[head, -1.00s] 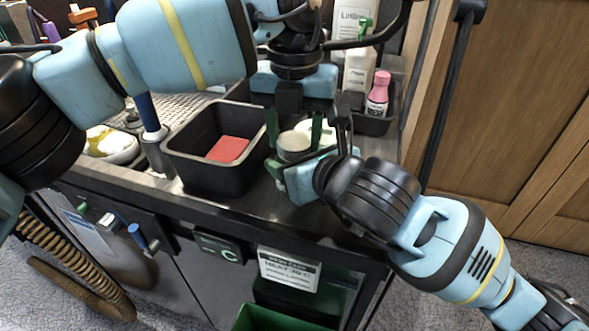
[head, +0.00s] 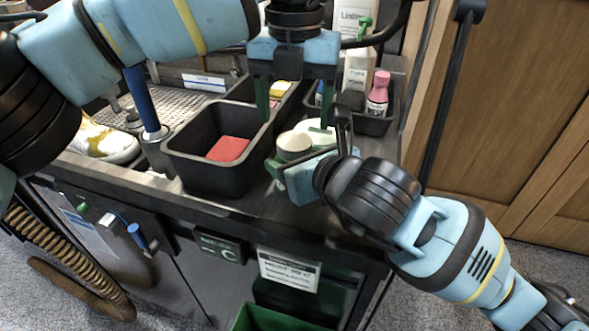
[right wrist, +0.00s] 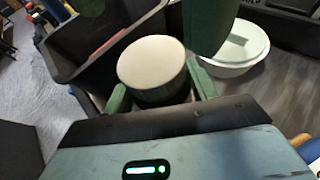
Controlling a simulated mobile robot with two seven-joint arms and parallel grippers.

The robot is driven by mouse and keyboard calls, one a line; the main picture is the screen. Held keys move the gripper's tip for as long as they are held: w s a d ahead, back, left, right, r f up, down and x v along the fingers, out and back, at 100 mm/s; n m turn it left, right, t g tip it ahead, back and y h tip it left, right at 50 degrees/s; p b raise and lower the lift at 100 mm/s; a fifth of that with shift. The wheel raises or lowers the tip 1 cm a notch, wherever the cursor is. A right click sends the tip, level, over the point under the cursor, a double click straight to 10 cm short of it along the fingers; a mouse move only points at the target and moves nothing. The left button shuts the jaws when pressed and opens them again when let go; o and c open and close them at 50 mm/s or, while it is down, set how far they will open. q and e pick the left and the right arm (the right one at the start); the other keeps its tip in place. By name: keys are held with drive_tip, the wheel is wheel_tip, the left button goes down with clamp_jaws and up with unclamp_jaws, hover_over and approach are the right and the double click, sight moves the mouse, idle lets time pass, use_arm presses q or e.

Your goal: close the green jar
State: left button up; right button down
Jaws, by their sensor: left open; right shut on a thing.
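The green jar (right wrist: 160,94) has a dark body and a cream, flat round lid (right wrist: 152,62) sitting on its top. In the head view the lid (head: 294,143) shows beside the black bin, and the body is mostly hidden. My right gripper (right wrist: 160,88) is shut around the jar's body, a finger on each side. My left gripper (head: 296,108) is open and empty above the jar, its two green fingers pointing down and apart from the lid. Whether the lid is fully tightened cannot be told.
A black bin (head: 183,162) with a red sponge (head: 228,149) stands left of the jar. A white bowl (right wrist: 240,48) sits behind it. A black caddy (head: 372,124) holds a pink-capped bottle (head: 378,94). A sneaker (head: 108,143) lies at the far left.

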sight(294, 140)
use_arm(q)
drive_tip(key=shift+c, duration=1)
drive_tip(key=shift+r+n, duration=0.3)
drive_tip(key=shift+c, duration=0.3)
drive_tip(key=shift+r+n, duration=1.4)
drive_tip(key=shift+r, duration=0.05)
drive_tip(key=shift+f, duration=4.05)
drive_tip(key=shift+c, duration=0.2)
